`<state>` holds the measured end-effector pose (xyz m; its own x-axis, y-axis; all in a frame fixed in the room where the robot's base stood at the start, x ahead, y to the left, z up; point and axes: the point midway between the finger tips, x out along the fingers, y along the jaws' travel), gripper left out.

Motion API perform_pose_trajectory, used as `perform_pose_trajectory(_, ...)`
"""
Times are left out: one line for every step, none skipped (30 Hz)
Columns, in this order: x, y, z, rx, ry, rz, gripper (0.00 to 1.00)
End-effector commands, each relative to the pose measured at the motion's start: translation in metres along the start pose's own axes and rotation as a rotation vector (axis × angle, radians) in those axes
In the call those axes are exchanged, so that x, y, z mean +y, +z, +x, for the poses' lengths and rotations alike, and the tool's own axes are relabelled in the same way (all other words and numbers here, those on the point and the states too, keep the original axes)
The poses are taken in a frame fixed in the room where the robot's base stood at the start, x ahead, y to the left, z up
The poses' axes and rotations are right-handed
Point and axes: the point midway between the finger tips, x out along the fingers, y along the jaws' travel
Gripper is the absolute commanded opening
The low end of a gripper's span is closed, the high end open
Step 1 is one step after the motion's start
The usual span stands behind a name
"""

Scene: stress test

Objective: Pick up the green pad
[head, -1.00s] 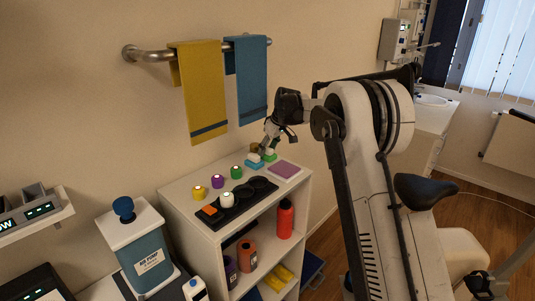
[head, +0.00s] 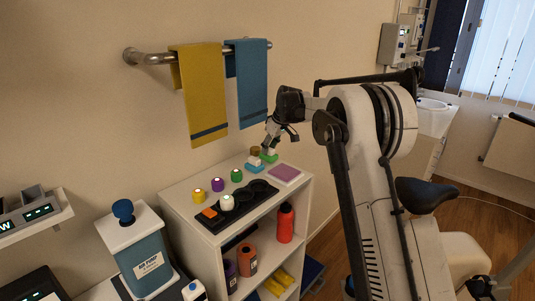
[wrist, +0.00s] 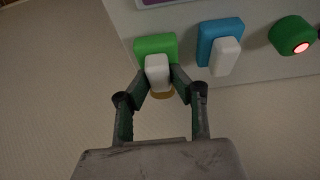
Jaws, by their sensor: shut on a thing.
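The green pad (wrist: 154,46) has a white block-shaped handle (wrist: 158,70). My gripper (wrist: 158,78) is shut on this handle, one finger on each side. In the head view the green pad (head: 269,157) shows below my gripper (head: 268,146), at the back of the white shelf top. I cannot tell whether its underside touches the shelf. A blue pad (wrist: 218,40) with a white handle lies beside it, apart from my fingers. It also shows in the head view (head: 254,168).
The white shelf unit (head: 180,203) also bears a purple pad (head: 286,174), a dark tray (head: 245,203) and yellow, purple and green buttons. A round tan thing (wrist: 162,94) is close to the handle. Yellow (head: 205,95) and blue (head: 252,85) towels hang above.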

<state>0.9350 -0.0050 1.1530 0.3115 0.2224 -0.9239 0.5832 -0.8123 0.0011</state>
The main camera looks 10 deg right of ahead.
Motion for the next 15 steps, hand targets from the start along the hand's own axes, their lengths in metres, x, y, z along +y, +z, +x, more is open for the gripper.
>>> perform_pose_trajectory(0.01,0.005,0.0,0.0,0.002,0.004,0.0)
perform_pose_trajectory(0.015,0.007,-0.001,0.0,0.002,0.004,0.0)
perform_pose_trajectory(0.021,0.01,-0.002,0.001,0.002,0.005,0.0)
perform_pose_trajectory(0.028,0.012,-0.002,0.001,0.002,0.005,0.0)
perform_pose_trajectory(0.033,0.014,-0.003,0.001,0.002,0.005,0.0)
perform_pose_trajectory(0.041,0.017,-0.004,0.001,0.002,0.005,0.0)
perform_pose_trajectory(0.047,0.019,-0.005,0.0,0.002,0.005,0.0)
perform_pose_trajectory(0.054,0.022,-0.006,0.0,0.002,0.005,0.0)
perform_pose_trajectory(0.062,0.025,-0.008,0.0,0.002,0.005,0.0)
perform_pose_trajectory(0.068,0.028,-0.009,0.0,0.002,0.005,0.0)
perform_pose_trajectory(0.075,0.031,-0.009,-0.001,0.002,0.005,0.0)
perform_pose_trajectory(0.084,0.034,-0.011,-0.001,0.002,0.005,0.0)
perform_pose_trajectory(0.09,0.037,-0.012,-0.001,0.002,0.005,0.0)
perform_pose_trajectory(0.097,0.039,-0.013,0.0,0.002,0.005,0.0)
perform_pose_trajectory(0.106,0.042,-0.015,0.0,0.002,0.005,0.0)
